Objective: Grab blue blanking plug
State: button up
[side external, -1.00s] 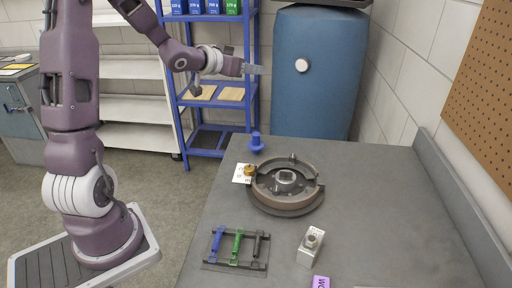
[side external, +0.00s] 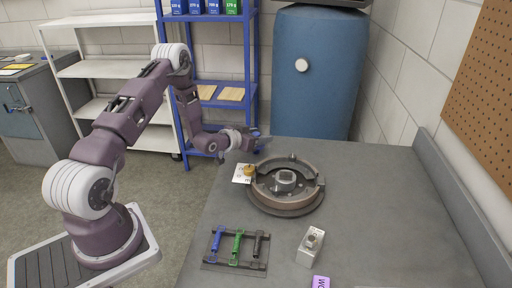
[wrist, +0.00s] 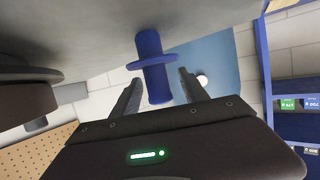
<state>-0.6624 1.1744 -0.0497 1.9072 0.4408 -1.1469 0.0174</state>
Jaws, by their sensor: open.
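The blue blanking plug (wrist: 152,62) has a round flange and a stem. In the wrist view it stands on the grey table, shown upside down at the top of the picture. My gripper (wrist: 160,78) is open, with one finger on either side of the plug's stem and visible space between. I cannot tell how deep the plug sits between the fingers.
A round brake assembly (side external: 258,203) sits close by on the table (side external: 370,210), with a white card (side external: 238,174) and a brass part (side external: 249,170) beside it. A rack of coloured tools (side external: 237,248) and a metal block (side external: 309,250) are nearer the front. The table's right side is clear.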

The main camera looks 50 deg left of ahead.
jog(key=shift+w+f, duration=0.15)
jog(key=shift+w, duration=0.4)
grip_shut()
